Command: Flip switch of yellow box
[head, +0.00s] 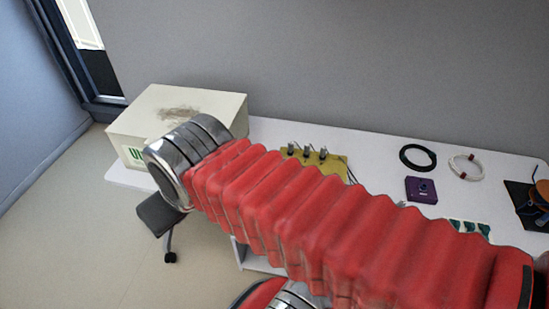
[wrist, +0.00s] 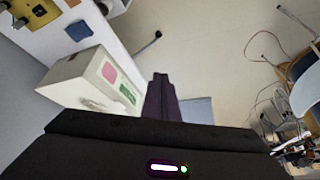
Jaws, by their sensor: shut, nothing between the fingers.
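The yellow box (head: 337,162) lies on the white table in the head view, with several upright metal switches on top. My red arm passes in front of it and hides its near side. Part of the yellow box (wrist: 46,20) also shows at the top left corner of the wrist view; the switch positions are too small to tell. My gripper (wrist: 160,78) is shut and empty in the wrist view, over the floor and away from the yellow box. It is not visible in the head view.
A large cream box (head: 220,107) stands at the table's left end. Right of the yellow box are a black cable ring (head: 405,149), a white ring (head: 467,175) and a purple box (head: 413,183). A dark chair (head: 157,214) stands on the floor by the table.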

